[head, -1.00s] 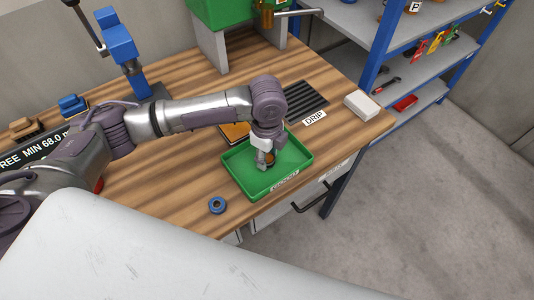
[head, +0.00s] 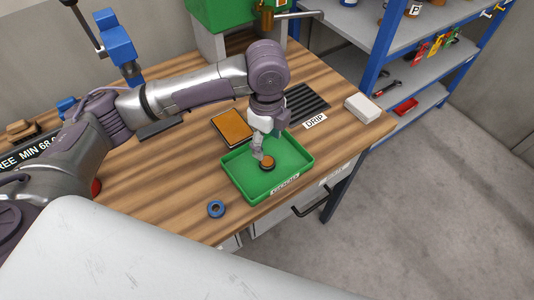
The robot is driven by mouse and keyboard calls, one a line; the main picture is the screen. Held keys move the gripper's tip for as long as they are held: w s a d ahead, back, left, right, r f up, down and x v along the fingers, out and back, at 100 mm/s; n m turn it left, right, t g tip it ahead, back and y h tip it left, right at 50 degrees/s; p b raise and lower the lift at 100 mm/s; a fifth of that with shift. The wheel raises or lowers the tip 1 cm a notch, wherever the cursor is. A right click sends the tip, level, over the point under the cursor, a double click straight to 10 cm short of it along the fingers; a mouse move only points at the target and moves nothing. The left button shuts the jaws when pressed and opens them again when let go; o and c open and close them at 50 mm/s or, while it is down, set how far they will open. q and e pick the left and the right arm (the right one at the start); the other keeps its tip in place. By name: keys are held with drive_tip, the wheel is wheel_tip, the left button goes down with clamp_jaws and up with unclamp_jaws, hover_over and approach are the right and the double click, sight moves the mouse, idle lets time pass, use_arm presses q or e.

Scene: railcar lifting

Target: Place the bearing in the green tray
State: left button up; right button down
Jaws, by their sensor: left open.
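The green tray (head: 297,179) lies on the wooden bench near its front right edge. A small round bearing (head: 267,164), dark with an orange-brown top, rests in the tray. My left gripper (head: 260,156) is open just above and beside the bearing, over the tray; its fingers are small in the view, and I cannot tell if they touch the bearing. A blue ring (head: 216,209) lies on the bench to the left of the tray. My right gripper does not show.
An orange-brown pad (head: 232,127) lies behind the tray. A black ribbed drip mat (head: 306,103) and a white block (head: 363,108) are at the back right. A blue press (head: 118,46) stands at the back left. Grey shelves (head: 420,85) stand beyond the bench.

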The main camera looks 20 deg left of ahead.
use_arm(q)
drive_tip(key=shift+r, duration=2.25)
